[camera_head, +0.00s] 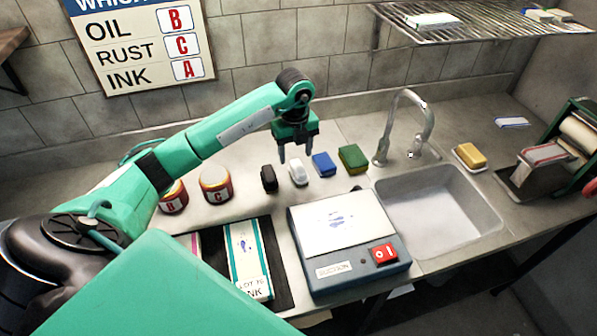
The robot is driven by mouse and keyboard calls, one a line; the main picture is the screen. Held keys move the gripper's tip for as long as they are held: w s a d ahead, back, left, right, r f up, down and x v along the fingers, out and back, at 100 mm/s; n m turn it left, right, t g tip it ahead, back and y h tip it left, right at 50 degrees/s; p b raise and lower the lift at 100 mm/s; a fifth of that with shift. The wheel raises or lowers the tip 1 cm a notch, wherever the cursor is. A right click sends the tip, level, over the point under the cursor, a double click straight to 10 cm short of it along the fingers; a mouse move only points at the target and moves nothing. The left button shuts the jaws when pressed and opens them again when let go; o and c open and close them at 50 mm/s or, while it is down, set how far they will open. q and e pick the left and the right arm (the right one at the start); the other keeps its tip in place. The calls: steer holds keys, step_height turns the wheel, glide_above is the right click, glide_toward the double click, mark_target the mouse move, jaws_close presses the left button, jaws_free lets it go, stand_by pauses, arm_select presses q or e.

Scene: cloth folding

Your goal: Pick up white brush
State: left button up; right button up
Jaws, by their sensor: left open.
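The white brush (298,173) stands on the counter (340,131), between a black brush (268,178) and a blue one (323,164). My left gripper (296,152) points down just above the white brush, and its fingers are open and empty. The fingertips overlap the upper edge of the brush in the picture, and I cannot tell whether they touch it. My right gripper is out of view.
A green and yellow sponge (352,158) lies right of the blue brush. A suction box (350,240) with a red switch stands in front. Jars marked B (173,197) and C (215,184) stand left. A sink (438,205) with a faucet (411,125) is at right.

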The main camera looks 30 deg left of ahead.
mark_target(298, 166)
arm_select(q)
step_height(298, 166, down, 3)
steer(key=shift+r, duration=0.2)
steer(key=shift+d+f+p, duration=0.1)
steer(key=shift+f+p, duration=0.2)
steer(key=shift+p, duration=0.1)
steer(key=f, duration=0.1)
steer(key=f+p, duration=0.1)
steer(key=f, duration=0.1)
steer(key=shift+w+d+f, duration=0.15)
steer(key=shift+w+f, duration=0.1)
steer(key=shift+f, duration=0.55)
steer(key=c, duration=0.9)
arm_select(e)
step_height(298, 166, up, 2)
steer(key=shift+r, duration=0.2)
